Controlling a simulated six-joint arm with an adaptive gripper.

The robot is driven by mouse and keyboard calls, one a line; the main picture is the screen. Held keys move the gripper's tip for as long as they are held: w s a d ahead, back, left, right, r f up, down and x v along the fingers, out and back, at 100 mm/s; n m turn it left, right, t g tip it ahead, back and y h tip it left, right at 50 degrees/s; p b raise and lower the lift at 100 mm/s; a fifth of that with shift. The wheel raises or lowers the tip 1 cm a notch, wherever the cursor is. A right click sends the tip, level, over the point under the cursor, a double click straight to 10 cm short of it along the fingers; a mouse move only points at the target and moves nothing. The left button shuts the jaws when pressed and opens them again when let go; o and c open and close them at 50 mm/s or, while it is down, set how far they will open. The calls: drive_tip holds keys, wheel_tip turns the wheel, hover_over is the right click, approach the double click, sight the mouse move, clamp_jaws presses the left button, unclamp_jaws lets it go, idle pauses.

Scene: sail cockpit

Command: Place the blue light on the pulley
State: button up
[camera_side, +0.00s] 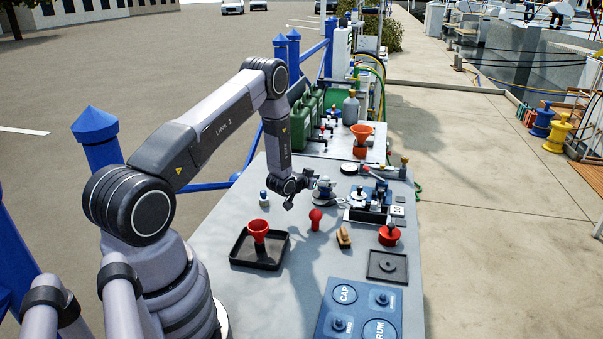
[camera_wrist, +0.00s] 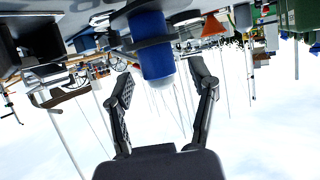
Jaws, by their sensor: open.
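In the wrist view the blue light (camera_wrist: 157,62) is a blue cylinder with a pale dome, seen upside down. It lies between the directions of my two black fingers, and neither finger visibly touches it. Dark discs surround the cylinder; I cannot tell whether they belong to the light or to the pulley. My gripper (camera_wrist: 163,85) is open, its fingers spread wide and empty. In the side view, my wrist is low over the middle of the table, beside a grey-white piece on a dark round base (camera_side: 323,198). I cannot say for certain which part there is the pulley.
A small blue-and-white piece (camera_side: 263,198) stands left of my wrist. A red funnel (camera_side: 259,231) in a black tray, a red-topped piece (camera_side: 315,217) and a wooden brush (camera_side: 343,237) stand nearer. An orange funnel (camera_side: 361,132) and green cans (camera_side: 300,122) stand behind.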

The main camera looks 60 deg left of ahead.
drive_tip(key=v, duration=1.1)
drive_tip(key=s+d+r+m+g+h, duration=0.1)
drive_tip(key=d+r, duration=0.3)
drive_tip(key=r, duration=0.4)
drive_tip(key=s+d+r+m+g, duration=0.1)
drive_tip(key=d+r+g, duration=0.1)
drive_tip(key=d+r, duration=0.35)
drive_tip(key=d+r+g+h, duration=0.1)
drive_tip(key=d+r, duration=0.1)
drive_tip(key=r, duration=0.7)
drive_tip(key=s+d+r+g, duration=0.1)
drive_tip(key=s+d, duration=0.3)
drive_tip(key=s, duration=0.4)
drive_tip(key=s+d+r+m+g+h, duration=0.1)
drive_tip(key=s+d+r, duration=0.2)
drive_tip(key=s, duration=0.5)
drive_tip(key=s+d+r+g+h, duration=0.1)
drive_tip(key=s+d+r, duration=0.3)
drive_tip(key=s, duration=0.4)
drive_tip(key=shift+d+m, duration=0.3)
